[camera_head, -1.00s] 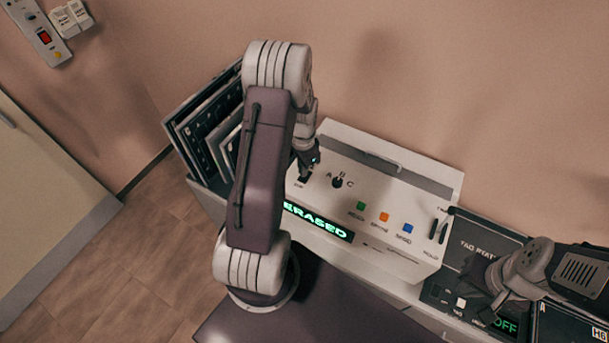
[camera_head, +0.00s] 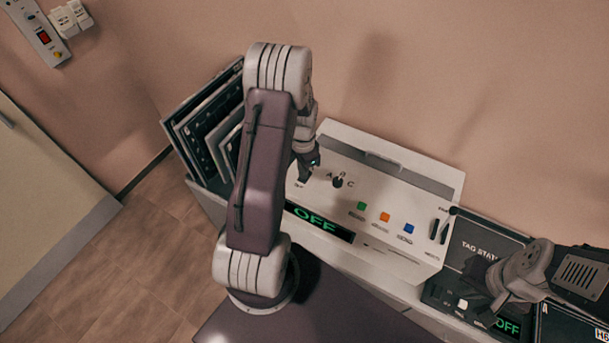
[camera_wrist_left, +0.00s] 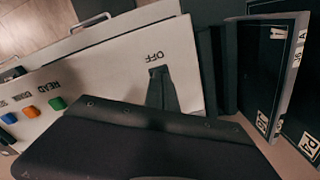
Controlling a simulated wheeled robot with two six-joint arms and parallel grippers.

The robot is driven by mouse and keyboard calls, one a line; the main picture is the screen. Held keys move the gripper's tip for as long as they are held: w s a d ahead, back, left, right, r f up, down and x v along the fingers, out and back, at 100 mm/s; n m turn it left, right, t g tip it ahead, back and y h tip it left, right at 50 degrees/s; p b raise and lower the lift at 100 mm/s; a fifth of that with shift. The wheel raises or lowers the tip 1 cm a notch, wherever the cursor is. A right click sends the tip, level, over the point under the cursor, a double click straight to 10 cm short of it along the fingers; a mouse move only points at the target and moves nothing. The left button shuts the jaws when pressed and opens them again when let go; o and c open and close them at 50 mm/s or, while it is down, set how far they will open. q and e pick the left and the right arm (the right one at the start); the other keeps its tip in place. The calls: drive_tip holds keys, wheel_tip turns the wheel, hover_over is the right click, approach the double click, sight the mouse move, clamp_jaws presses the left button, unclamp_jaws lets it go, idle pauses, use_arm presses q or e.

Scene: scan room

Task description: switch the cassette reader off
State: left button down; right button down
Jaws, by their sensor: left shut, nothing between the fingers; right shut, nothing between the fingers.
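The cassette reader (camera_head: 390,185) is a white console with a sloped top, against the wall. Its display (camera_head: 318,222) reads OFF in green. It has a selector knob (camera_head: 338,182) marked A B C, and green, orange and blue buttons. My left gripper (camera_head: 303,178) is shut and empty, with its tips at the left end of the panel. In the left wrist view, the fingertips (camera_wrist_left: 158,72) are at the OFF label on the panel; they cover the switch there. My right gripper (camera_head: 488,312) is shut and empty, low over the tag station.
A rack of dark cassettes or plates (camera_head: 210,130) stands left of the reader, close to my left arm. The black tag station (camera_head: 480,245) lies to the right, its small display (camera_head: 508,327) reading OFF. A wall panel with a red switch (camera_head: 43,38) is at upper left.

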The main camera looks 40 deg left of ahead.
use_arm(q)
wheel_tip(320, 180, up, 7)
drive_tip(key=p, duration=0.6)
idle(0.3)
